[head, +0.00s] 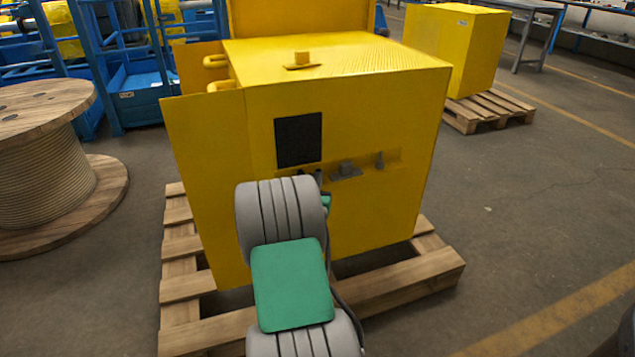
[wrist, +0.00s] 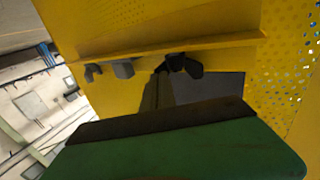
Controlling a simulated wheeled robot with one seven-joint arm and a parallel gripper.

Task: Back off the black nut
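A dark lobed piece, which looks like the black nut (wrist: 186,65), shows under the ledge edge in the wrist view. In the head view my arm and gripper mostly cover that spot, and only a small dark bit shows. My gripper (head: 318,179) is at the front of the yellow machine (head: 400,130), just below the black panel (head: 298,139). In the wrist view a dark finger (wrist: 157,90) reaches up beside the dark piece. I cannot tell whether it touches it. The finger gap is not clear, so I cannot tell open from shut.
A grey block (head: 346,170) and a small grey post (head: 380,160) stand right of my gripper on the machine's ledge. The machine sits on a wooden pallet (head: 440,268). A cable spool (head: 45,175) stands at left.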

